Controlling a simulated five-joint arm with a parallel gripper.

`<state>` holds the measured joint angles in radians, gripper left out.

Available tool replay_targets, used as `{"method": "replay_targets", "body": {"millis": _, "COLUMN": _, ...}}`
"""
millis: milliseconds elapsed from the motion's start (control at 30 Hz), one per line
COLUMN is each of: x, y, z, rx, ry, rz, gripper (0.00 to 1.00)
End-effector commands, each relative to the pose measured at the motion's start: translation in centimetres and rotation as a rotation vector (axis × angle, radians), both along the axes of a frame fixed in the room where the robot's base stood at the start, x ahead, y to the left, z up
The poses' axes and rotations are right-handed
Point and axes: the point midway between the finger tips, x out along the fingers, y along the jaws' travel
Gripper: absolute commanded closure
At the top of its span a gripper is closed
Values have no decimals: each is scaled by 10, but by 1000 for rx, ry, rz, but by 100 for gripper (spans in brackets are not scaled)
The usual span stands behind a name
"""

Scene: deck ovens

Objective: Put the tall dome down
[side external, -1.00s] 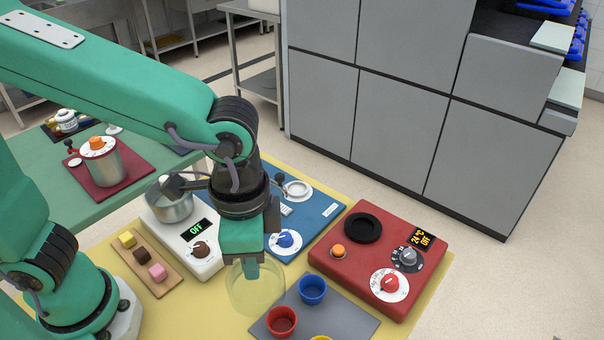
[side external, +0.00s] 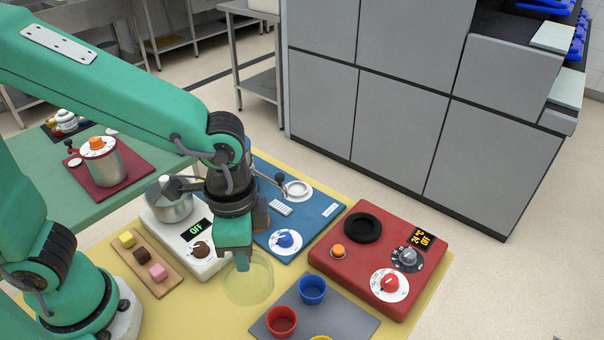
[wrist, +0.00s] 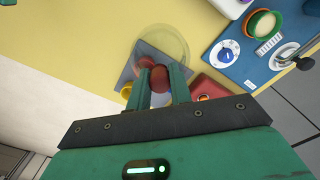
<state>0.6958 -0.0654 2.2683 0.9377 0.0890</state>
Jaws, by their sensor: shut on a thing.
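The tall dome (side external: 248,283) is clear and faintly yellow, seen in the side view over the yellow mat, left of the grey board. It looks upright; I cannot tell whether its rim touches the mat. My gripper (side external: 242,263) points down at its top. In the wrist view, my gripper (wrist: 160,80) has its two green fingers shut on a red-brown knob (wrist: 160,75). The dome's round, see-through outline (wrist: 186,42) shows beyond the fingers, overlapping the grey board.
The grey board (side external: 343,318) holds a blue cup (side external: 312,290), a red cup (side external: 281,322) and a yellow cup. A red hot plate unit (side external: 335,262) stands right. A white scale (side external: 205,262) with a metal pot and a wooden board (side external: 160,285) with small blocks stand left.

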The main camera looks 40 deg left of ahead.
Motion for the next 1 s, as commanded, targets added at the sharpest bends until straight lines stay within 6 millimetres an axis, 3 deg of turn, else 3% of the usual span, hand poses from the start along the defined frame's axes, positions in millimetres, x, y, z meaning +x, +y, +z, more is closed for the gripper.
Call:
{"method": "replay_targets", "body": {"millis": 300, "x": 42, "y": 26, "z": -30, "rx": 2, "ry": 4, "rz": 4, "gripper": 97}}
{"method": "replay_targets", "body": {"millis": 500, "x": 59, "y": 35, "z": -41, "rx": 0, "ry": 0, "rz": 1, "gripper": 97}}
{"method": "replay_targets", "body": {"millis": 833, "x": 61, "y": 37, "z": -46, "rx": 1, "ry": 1, "rz": -1, "gripper": 97}}
{"method": "replay_targets", "body": {"millis": 1000, "x": 60, "y": 37, "z": -63, "rx": 2, "ry": 4, "rz": -1, "gripper": 97}}
